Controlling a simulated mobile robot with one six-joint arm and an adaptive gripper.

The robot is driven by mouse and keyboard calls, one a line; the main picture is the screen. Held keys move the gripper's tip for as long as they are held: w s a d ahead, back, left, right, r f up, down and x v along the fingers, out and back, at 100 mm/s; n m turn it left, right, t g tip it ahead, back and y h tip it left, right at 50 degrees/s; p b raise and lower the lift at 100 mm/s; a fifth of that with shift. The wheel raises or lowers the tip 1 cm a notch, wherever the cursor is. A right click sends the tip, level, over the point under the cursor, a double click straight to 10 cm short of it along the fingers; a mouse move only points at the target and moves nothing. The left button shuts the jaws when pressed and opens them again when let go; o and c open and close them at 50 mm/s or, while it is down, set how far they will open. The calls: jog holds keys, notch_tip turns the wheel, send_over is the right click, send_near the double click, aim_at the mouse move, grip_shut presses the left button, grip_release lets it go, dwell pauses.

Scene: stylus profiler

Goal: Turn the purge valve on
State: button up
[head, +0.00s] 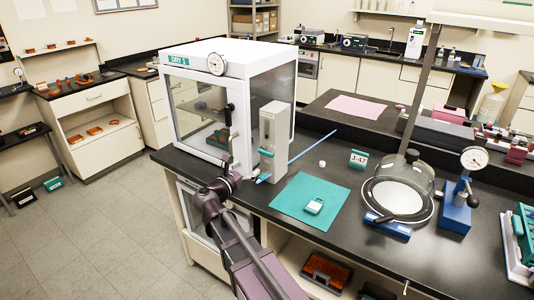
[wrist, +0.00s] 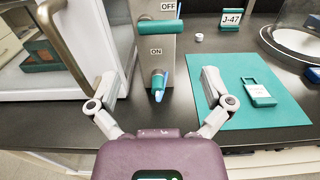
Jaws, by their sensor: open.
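The purge valve is a grey upright box (head: 275,128) on the black bench, beside the white glass-fronted cabinet marked DRY-1 (head: 232,90). In the wrist view its teal lever (wrist: 157,31) lies roughly horizontal between the OFF label (wrist: 168,6) above and the ON label (wrist: 156,51) below. A teal and blue fitting (wrist: 158,84) sticks out low on the box. The lever also shows as a small teal bar in the head view (head: 265,152). My gripper (wrist: 158,88) is open and empty in front of the box, its fingers apart on either side of the fitting, below the lever.
The cabinet's bronze handle (wrist: 62,40) stands close on the left. A teal mat (head: 300,220) with a small teal padlock-shaped item (head: 314,206) lies to the right. A J-47 sign (head: 357,159), white cap (head: 322,163) and glass bell jar (head: 400,185) are farther right.

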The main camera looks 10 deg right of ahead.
aim_at(265, 154)
jog(key=x, duration=1.1)
jog(key=c, duration=0.8)
